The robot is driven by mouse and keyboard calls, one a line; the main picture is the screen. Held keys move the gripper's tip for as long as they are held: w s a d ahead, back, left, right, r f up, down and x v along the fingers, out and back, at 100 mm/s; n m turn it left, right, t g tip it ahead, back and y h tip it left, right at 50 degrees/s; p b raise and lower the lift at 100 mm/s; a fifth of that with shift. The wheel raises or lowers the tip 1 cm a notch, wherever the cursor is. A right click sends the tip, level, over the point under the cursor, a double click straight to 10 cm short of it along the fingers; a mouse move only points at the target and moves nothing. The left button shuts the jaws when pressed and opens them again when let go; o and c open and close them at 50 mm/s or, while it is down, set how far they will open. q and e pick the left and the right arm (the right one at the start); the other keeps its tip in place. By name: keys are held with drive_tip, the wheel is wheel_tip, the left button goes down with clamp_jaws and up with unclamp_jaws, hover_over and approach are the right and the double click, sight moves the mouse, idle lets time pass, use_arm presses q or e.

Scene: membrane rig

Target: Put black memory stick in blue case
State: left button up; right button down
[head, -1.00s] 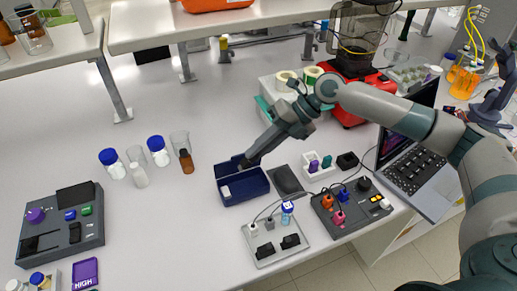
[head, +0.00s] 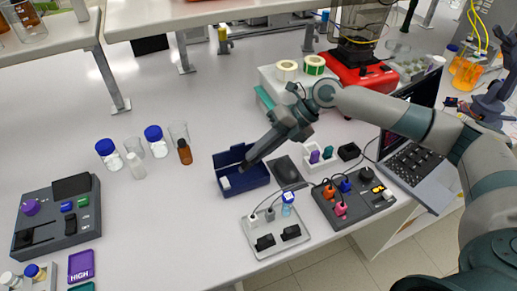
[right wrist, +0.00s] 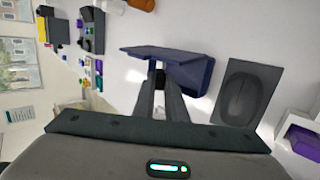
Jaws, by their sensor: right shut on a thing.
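The blue case (head: 256,184) stands open on the bench, its lid (head: 229,156) raised at the back. A small white piece (head: 226,183) lies in its left part. The case also shows in the right wrist view (right wrist: 192,72). My right gripper (head: 246,165) reaches in from the upper right, its tips at the case's opening. In the right wrist view its fingers (right wrist: 159,84) are shut on a small dark thing, apparently the black memory stick (right wrist: 158,77), mostly hidden by the fingers. I cannot tell whether the stick touches the case. My left gripper is not in view.
A dark mouse on a mat (head: 286,170) lies just right of the case. A grey plate with connectors (head: 275,230) is in front. A white holder with coloured sticks (head: 320,158) and a control box (head: 353,200) stand right. Bottles (head: 185,152) stand left.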

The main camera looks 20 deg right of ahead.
drive_tip(key=shift+f+b, duration=0.65)
drive_tip(key=shift+f, duration=0.4)
drive_tip(key=c, duration=1.3)
unclamp_jaws()
drive_tip(key=shift+s+r, duration=0.1)
drive_tip(key=shift+r, duration=0.05)
drive_tip(key=shift+s+r+p, duration=0.85)
drive_tip(key=shift+s+r, duration=0.55)
drive_tip(key=shift+s, duration=0.05)
drive_tip(key=shift+r, duration=0.1)
